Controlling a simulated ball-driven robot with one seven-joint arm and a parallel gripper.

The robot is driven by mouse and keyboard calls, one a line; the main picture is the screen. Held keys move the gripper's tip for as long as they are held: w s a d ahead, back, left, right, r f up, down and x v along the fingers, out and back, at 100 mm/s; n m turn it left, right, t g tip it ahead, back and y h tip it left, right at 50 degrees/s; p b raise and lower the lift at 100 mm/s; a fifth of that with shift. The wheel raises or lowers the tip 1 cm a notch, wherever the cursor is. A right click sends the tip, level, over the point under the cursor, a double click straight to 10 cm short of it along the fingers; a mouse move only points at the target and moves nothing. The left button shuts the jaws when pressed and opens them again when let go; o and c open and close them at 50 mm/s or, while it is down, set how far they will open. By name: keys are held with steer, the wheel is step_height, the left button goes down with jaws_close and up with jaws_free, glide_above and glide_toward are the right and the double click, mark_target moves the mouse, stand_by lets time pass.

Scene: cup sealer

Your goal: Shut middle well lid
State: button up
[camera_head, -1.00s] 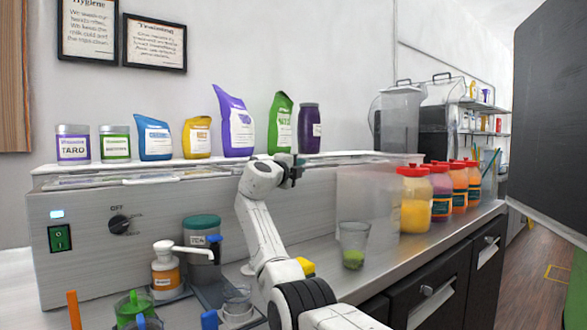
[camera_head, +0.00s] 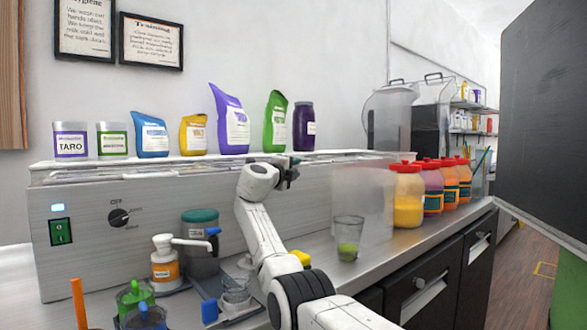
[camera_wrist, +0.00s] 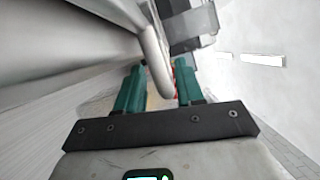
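A long brushed-metal well unit (camera_head: 100,225) stands along the wall in the head view. Its top is seen nearly edge-on, so I cannot make out which lid is the middle one or how far it is open. My gripper (camera_head: 289,166) is at the front edge of the unit's top, right of its middle. In the wrist view my gripper (camera_wrist: 158,82) has its two teal fingers apart. A rounded metal bar (camera_wrist: 153,55) reaches down between them in the picture. I cannot tell whether the fingers touch it.
Pouches and jars, including a purple pouch (camera_head: 231,120), stand behind the wells. A pump bottle (camera_head: 165,265) and a lidded canister (camera_head: 201,240) stand in front. A clear cup (camera_head: 348,238) with green contents and red-lidded jars (camera_head: 408,198) stand to the right.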

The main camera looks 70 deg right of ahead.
steer(key=shift+r, duration=0.15)
steer(key=shift+r, duration=0.25)
steer(key=r, duration=0.3)
steer(key=shift+s+a, duration=0.2)
steer(key=s+a+r, duration=0.9)
steer(key=s, duration=0.1)
steer(key=shift+r, duration=0.15)
